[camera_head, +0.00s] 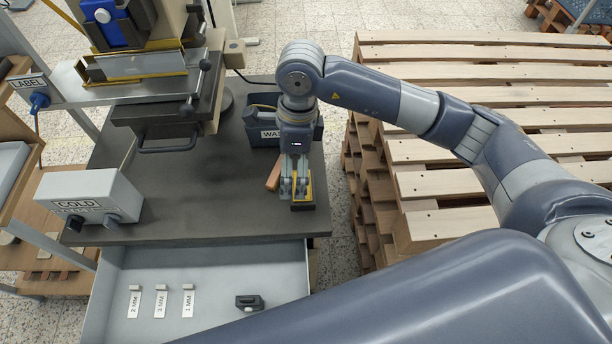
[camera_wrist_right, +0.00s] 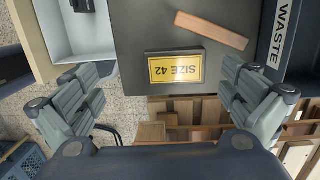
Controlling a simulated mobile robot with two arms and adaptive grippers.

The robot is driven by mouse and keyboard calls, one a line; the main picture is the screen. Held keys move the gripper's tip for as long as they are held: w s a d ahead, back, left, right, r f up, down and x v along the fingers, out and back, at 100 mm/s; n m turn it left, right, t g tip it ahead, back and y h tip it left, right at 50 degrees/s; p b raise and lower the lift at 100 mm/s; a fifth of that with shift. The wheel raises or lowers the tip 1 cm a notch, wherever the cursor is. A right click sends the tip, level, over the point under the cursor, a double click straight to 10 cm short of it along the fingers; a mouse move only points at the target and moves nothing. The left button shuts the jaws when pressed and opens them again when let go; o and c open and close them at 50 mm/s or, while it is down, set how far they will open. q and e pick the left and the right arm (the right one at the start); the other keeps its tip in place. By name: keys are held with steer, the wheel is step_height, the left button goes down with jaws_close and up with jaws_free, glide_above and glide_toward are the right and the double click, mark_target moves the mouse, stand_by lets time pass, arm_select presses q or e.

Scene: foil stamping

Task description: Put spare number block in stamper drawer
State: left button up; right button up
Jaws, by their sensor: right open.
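The number block is a dark block with a yellow "SIZE 42" face. It lies on the dark bench top near the right front edge, and shows in the wrist view (camera_wrist_right: 175,68) and partly in the head view (camera_head: 304,206). My right gripper (camera_head: 295,190) is right above it, pointing down. In the wrist view its fingers (camera_wrist_right: 163,78) are spread wide either side of the block with clear gaps. The stamper drawer (camera_head: 207,255) is pulled open below the bench front; its corner also shows in the wrist view (camera_wrist_right: 62,42). My left gripper is out of view.
A wooden strip (camera_head: 273,176) lies beside the block. The waste bin (camera_head: 263,133) stands behind. The drawer holds three labelled tags (camera_head: 160,302) and a small dark object (camera_head: 249,302), with bare floor between. A stacked pallet (camera_head: 450,180) stands right of the bench.

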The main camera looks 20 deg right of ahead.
steer(key=d, duration=0.1)
steer(key=w+d+h, duration=0.1)
steer(key=shift+w+d+f, duration=0.1)
steer(key=shift+d, duration=0.25)
step_height(320, 180, down, 5)
steer(key=shift+a+r+p, duration=0.15)
steer(key=shift+r+p, duration=0.05)
steer(key=shift+p, duration=0.15)
step_height(320, 180, down, 5)
steer(key=shift+r+p, duration=0.1)
steer(key=shift+p, duration=0.6)
steer(key=shift+f, duration=0.35)
steer(key=shift+c, duration=0.8)
steer(key=c, duration=1.8)
steer(key=shift+r, duration=0.15)
steer(key=shift+c, duration=0.3)
steer(key=shift+w+r, duration=0.1)
